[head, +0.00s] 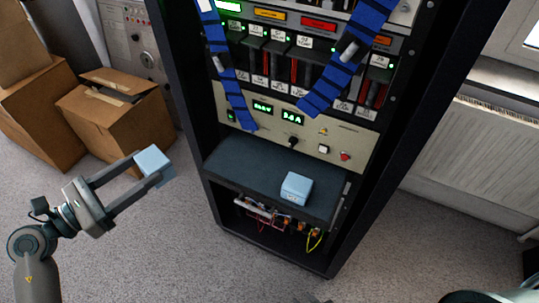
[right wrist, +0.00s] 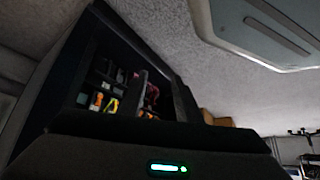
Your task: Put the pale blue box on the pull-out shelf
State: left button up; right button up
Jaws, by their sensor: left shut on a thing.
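A pale blue box (head: 156,163) is held between the long fingertips of my left gripper (head: 148,170), in the air left of the rack, above the carpet. The gripper is shut on it. The pull-out shelf (head: 238,168) is the dark, flat surface extending from the rack. A second pale blue box (head: 297,187), with small markings on its front, sits on the shelf's right part. The held box is apart from the shelf. In the right wrist view, the fingers of my right gripper cannot be clearly made out in the dark.
The black rack (head: 192,110) holds instrument panels, with blue straps (head: 234,95) hanging in front. Wires (head: 275,222) show below the shelf. Cardboard boxes (head: 115,120) stand behind my left arm. A radiator (head: 480,145) is at the right. The shelf's left part is clear.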

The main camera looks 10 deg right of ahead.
pick_arm(q)
jog(key=shift+w+a, duration=0.2)
jog(key=shift+w, duration=0.05)
jog(key=shift+r, duration=0.1)
pick_arm(e)
jog(key=shift+w+a+r, duration=0.15)
jog(key=shift+w+a, duration=0.4)
jog(key=shift+a, duration=0.05)
jog(key=shift+s, duration=0.1)
pick_arm(q)
jog(key=shift+d, duration=0.1)
jog(key=shift+w+d+f, duration=0.15)
jog(key=shift+f, duration=0.15)
jog(key=w+d+f+n+t+y, duration=0.1)
jog(key=w+d+f+t+y, duration=0.1)
jog(key=d, duration=0.7)
jog(key=w+d+f+n+t+y, duration=0.2)
jog(key=w+d, duration=0.3)
jog(key=d, duration=0.5)
jog(key=shift+w+d+f+n, duration=0.2)
jog(key=shift+f+n, duration=0.1)
jog(key=shift+f, duration=0.1)
pick_arm(e)
jog(key=shift+s+d+f, duration=0.2)
jog(key=shift+d+f, duration=0.1)
jog(key=shift+d, duration=0.05)
